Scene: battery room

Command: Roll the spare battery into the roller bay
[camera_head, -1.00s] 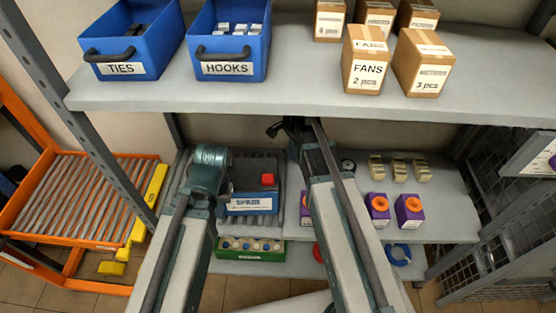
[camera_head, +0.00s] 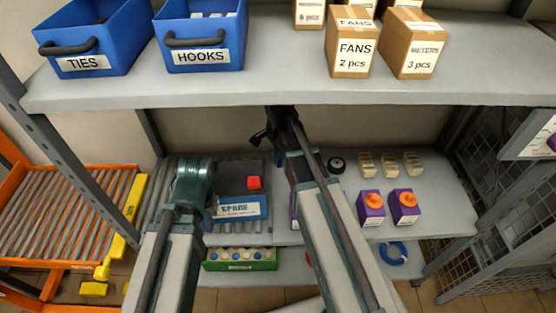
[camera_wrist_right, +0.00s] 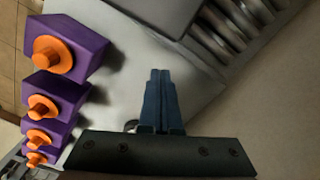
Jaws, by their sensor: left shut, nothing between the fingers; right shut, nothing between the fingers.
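The spare battery (camera_head: 235,174) is a dark grey box with a red terminal on top and a blue front marked SPARE. It sits on the lower shelf, with grey rollers partly visible around it. The roller bay (camera_head: 131,211) is an orange frame with grey rollers and a yellow side piece at the left. My left gripper (camera_head: 193,182) is beside the battery's left side; its fingertips are hidden. My right gripper reaches under the upper shelf, behind and right of the battery; its fingers (camera_wrist_right: 161,100) are shut and empty in the right wrist view.
Blue bins (camera_head: 200,45) and cartons (camera_head: 352,45) stand on the upper shelf (camera_head: 270,92), close above my right arm. Purple boxes (camera_head: 371,207) stand right of my right arm. A green tray (camera_head: 240,265) is below the battery. A shelf post (camera_head: 62,155) stands between bay and battery.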

